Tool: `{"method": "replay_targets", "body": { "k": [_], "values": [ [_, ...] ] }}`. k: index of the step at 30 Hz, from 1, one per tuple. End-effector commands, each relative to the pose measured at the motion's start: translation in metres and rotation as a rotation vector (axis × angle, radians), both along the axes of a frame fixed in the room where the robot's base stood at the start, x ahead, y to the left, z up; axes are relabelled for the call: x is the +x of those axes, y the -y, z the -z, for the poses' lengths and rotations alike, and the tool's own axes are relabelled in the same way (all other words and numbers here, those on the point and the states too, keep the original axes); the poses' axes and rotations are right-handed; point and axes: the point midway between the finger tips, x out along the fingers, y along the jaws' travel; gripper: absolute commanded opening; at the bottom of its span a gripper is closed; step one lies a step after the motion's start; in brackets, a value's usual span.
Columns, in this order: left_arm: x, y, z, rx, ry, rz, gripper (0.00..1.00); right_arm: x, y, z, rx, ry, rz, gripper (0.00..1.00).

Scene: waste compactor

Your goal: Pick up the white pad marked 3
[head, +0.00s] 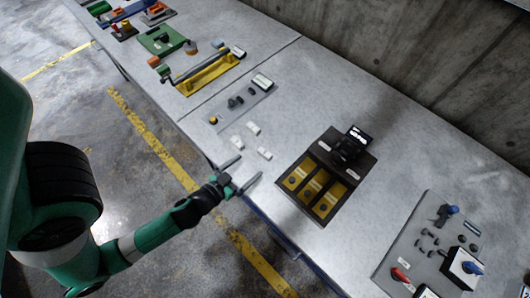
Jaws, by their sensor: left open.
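Three small white pads lie apart on the grey table top: a far one (253,128), a left one (237,142) and a near one (264,153). Their markings are too small to read, so I cannot tell which is marked 3. My left gripper (251,166) is open and empty at the table's front edge, its fingers pointing toward the pads. The near pad is closest to its fingertips, with no visible contact. My right gripper is not in view.
A grey panel (241,103) with knobs lies beyond the pads. Another panel (410,240) with red and blue handles is at right. Table between is clear.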

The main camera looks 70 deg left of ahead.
Motion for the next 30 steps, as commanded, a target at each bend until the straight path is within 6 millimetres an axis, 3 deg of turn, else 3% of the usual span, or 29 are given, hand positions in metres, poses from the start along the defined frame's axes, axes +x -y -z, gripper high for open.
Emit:
{"method": "replay_targets", "body": {
  "k": [2, 12, 21, 28, 30],
  "values": [
    [0.014, -0.009, 0.001, -0.001, 0.003, -0.005, 1.0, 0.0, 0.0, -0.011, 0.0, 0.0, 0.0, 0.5],
    [0.033, -0.019, 0.015, 0.001, 0.002, 0.001, 1.0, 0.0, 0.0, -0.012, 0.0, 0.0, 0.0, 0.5],
    [0.069, -0.04, 0.032, 0.001, 0.002, 0.001, 1.0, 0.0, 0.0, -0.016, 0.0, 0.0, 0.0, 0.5],
    [0.071, -0.04, 0.033, 0.0, 0.001, 0.002, 1.0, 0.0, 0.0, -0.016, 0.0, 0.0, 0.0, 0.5],
    [0.071, -0.04, 0.033, 0.0, 0.001, 0.002, 0.89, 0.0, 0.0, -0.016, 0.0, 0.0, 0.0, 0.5]
  ]
}}
